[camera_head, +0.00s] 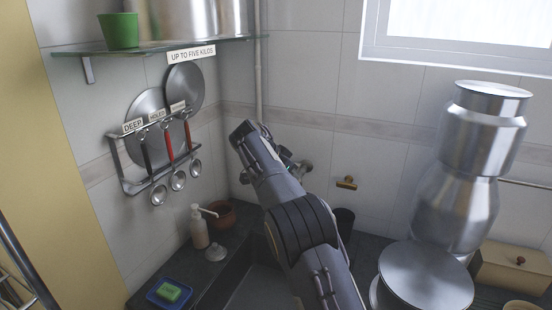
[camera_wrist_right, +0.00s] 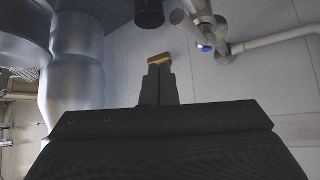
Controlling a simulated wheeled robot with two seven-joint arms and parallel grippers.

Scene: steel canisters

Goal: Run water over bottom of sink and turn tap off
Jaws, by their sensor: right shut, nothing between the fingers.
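The metal tap (camera_head: 304,168) is on the tiled wall, partly hidden behind my right arm in the head view. The right wrist view shows its body (camera_wrist_right: 195,12) and a blue-marked end (camera_wrist_right: 207,47) at the upper right. My right gripper (camera_wrist_right: 159,72) is shut and empty, apart from the tap and to its left in that view. In the head view my right arm hides most of this gripper. The dark sink (camera_head: 252,288) shows partly at the bottom; my arm covers much of it. No water is visible. My left gripper is out of view.
A brass fitting (camera_head: 346,183) is on the wall right of the tap. A black cup (camera_head: 343,222) stands below it. Large steel canisters (camera_head: 458,190) stand to the right. A soap dispenser (camera_head: 199,230), brown pot (camera_head: 222,214) and blue soap dish (camera_head: 168,292) are at the left.

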